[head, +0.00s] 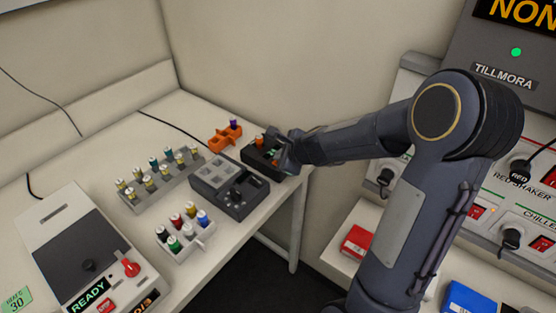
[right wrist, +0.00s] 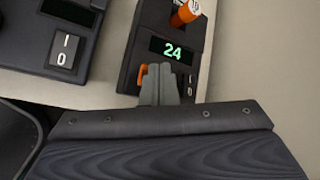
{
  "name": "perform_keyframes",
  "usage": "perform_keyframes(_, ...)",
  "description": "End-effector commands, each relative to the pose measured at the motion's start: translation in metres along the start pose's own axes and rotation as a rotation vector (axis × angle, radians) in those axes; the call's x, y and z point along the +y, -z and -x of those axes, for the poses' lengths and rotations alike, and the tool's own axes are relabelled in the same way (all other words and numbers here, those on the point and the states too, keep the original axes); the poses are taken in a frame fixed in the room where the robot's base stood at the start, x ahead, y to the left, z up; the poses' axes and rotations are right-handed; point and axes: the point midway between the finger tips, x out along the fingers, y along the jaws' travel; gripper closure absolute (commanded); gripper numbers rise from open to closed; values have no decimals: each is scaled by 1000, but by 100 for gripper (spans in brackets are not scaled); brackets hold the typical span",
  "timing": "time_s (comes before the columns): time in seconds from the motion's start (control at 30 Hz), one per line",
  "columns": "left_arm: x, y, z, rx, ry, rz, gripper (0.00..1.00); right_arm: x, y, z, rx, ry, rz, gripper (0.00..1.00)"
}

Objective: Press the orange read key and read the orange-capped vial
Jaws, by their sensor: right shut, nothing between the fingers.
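The reader is a small black box (head: 252,158) at the back right of the bench. In the right wrist view its display (right wrist: 172,49) reads 24 in green. My left gripper is not in view.
A dark grey device (head: 230,188) stands left of the reader. An orange rack (head: 226,138) sits behind. A grey vial rack (head: 160,182) and a white rack (head: 190,240) hold capped vials. A device with a READY display (head: 88,297) stands at front left.

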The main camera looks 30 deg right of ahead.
Motion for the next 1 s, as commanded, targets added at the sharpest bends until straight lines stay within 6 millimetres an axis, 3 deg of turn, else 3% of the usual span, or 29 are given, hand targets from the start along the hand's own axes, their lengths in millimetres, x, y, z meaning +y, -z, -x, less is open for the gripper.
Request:
perform_keyframes(0.53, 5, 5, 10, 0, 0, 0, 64, -6, -7, 9, -1, 0, 0, 100)
perform_keyframes(1.0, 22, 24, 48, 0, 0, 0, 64, -30, -30, 40, -1, 0, 0, 100)
